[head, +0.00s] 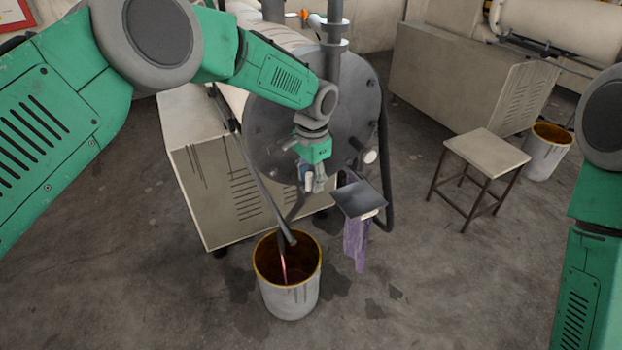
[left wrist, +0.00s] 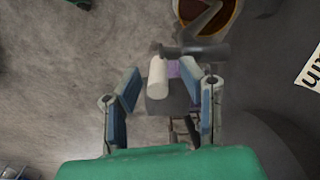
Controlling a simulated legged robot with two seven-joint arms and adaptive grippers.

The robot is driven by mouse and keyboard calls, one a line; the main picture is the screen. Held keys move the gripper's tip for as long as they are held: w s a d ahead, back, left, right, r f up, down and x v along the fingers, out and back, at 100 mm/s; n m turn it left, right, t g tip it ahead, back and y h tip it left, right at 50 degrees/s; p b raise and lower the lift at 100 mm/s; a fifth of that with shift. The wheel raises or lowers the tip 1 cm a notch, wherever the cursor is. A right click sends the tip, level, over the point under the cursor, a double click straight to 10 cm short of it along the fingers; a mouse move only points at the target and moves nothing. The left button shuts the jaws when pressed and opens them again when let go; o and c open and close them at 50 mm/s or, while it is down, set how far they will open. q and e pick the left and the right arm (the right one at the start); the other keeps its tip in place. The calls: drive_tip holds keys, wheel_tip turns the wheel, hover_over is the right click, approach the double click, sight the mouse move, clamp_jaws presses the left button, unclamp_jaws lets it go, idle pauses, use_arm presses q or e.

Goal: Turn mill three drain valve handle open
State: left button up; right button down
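Mill three's round dark end plate (head: 283,125) faces me in the head view. My left gripper (head: 312,184) is in front of its lower part and hides the valve there. In the left wrist view, my left gripper (left wrist: 162,100) is open, its two blue-grey fingers well apart. A pale cylindrical grip (left wrist: 157,80), seemingly the valve handle, shows between and just beyond the fingertips, joined to a dark bar (left wrist: 200,50). I cannot tell whether a finger touches it. My right arm shows at the right edge of the head view; its gripper is out of frame.
A grey bucket (head: 290,300) stands below the outlet pipe, with a thin reddish stream in it. A dark shelf (head: 357,198) with a purple rag (head: 356,243) hangs right of my gripper. A stool (head: 487,155) and another bucket (head: 545,155) stand at right.

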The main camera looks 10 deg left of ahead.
use_arm(q)
drive_tip(key=shift+s+r, duration=0.1)
drive_tip(key=shift+r, duration=0.4)
drive_tip(key=r, duration=1)
drive_tip(key=shift+d+r, duration=0.1)
drive_tip(key=shift+d, duration=0.1)
drive_tip(key=shift+d+r, duration=0.1)
drive_tip(key=shift+r, duration=0.2)
